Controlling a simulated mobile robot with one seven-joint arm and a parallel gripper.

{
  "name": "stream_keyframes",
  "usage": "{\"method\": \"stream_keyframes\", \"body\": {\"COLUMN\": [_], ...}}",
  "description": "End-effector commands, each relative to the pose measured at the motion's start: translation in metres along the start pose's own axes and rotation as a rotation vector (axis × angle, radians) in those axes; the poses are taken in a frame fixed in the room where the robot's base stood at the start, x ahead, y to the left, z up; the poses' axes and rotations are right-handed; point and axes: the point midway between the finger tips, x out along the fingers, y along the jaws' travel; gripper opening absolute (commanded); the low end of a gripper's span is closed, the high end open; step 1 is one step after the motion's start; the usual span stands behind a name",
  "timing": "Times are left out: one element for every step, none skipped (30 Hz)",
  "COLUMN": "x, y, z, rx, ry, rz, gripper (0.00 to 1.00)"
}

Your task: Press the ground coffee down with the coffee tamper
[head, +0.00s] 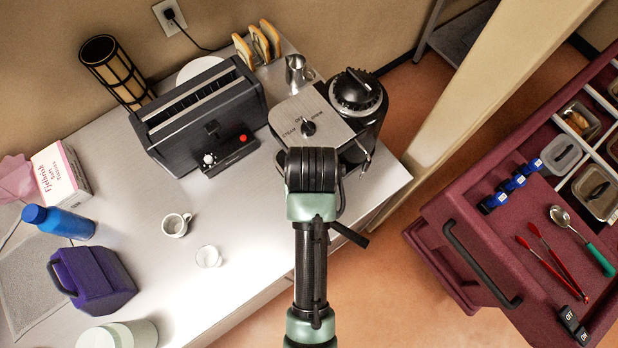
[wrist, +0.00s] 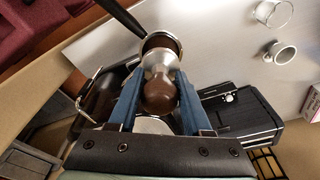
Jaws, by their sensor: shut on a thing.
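The coffee tamper (wrist: 160,95) has a rounded brown handle and a silvery metal base. In the wrist view my gripper (wrist: 160,77) has its two blue fingers shut around it. The tamper's metal end points at the round metal basket of a portafilter (wrist: 174,39) and overlaps it in the picture. I cannot tell whether the base touches the coffee, which is mostly hidden behind the tamper. The portafilter's black handle shows in the head view (head: 350,235), sticking out right of my arm. My arm hides the gripper and tamper there.
The espresso machine (head: 312,120) stands just behind my arm, with a black grinder (head: 358,95) beside it. A toaster (head: 205,115) is to the left. A small cup (head: 176,225) and a glass (head: 208,257) stand on the counter. A maroon cart (head: 490,230) with utensils is at right.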

Motion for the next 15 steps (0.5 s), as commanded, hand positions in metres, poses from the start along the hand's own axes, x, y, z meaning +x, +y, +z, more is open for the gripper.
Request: {"method": "stream_keyframes", "body": {"x": [-0.004, -0.006, -0.008, -0.010, -0.012, -0.014, -0.016, -0.017, -0.020, -0.022, -0.024, -0.025, -0.027, -0.028, -0.029], "y": [0.000, 0.000, 0.000, 0.000, 0.000, 0.000, 0.000, 0.000, 0.000, 0.000, 0.000, 0.000, 0.000, 0.000, 0.000], "z": [-0.001, -0.002, -0.002, -0.002, -0.002, -0.003, -0.003, -0.003, -0.004, -0.004, -0.004, -0.005, -0.005, -0.005, -0.005], "rx": [0.000, 0.000, 0.000, 0.000, 0.000, 0.000, 0.000, 0.000, 0.000, 0.000, 0.000, 0.000, 0.000, 0.000, 0.000], "ry": [0.003, 0.003, 0.004, 0.003, 0.003, 0.003, 0.003, 0.003, 0.002, 0.003, 0.004, 0.004, 0.003, 0.003, 0.002], "rz": [0.000, 0.000, 0.000, 0.000, 0.000, 0.000, 0.000, 0.000, 0.000, 0.000, 0.000, 0.000, 0.000, 0.000, 0.000], "gripper": [0.00, 0.00, 0.00, 0.00, 0.00, 0.00, 0.00, 0.00, 0.00, 0.00, 0.00, 0.00, 0.00, 0.00, 0.00]}}
